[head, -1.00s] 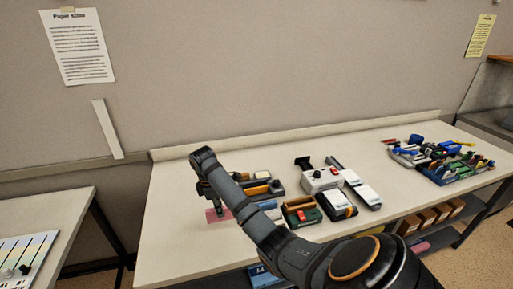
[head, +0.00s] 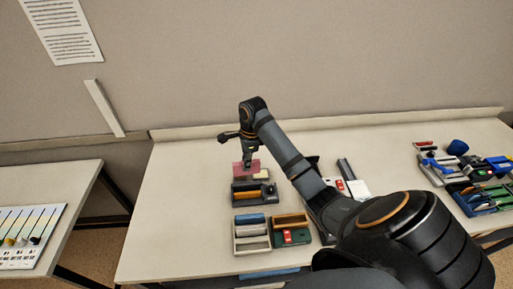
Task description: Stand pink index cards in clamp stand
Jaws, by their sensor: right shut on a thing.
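The pink index cards (head: 239,172) stand roughly upright toward the back left of the long table. My right gripper (head: 248,161) comes down on them from above and is shut on them. Its fingers hide part of the cards. A small cream block (head: 262,175) is just right of the cards. A dark holder with an orange bar (head: 248,195) is just in front of them. I cannot tell for sure which piece is the clamp stand, or whether the cards touch it. My left gripper is not in view.
Several small trays, including a grey one (head: 252,244) and a green one with a red item (head: 292,237), stand in front. My right arm covers the table's middle. Tools in holders (head: 480,195) crowd the right. The table's left part (head: 180,200) is clear.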

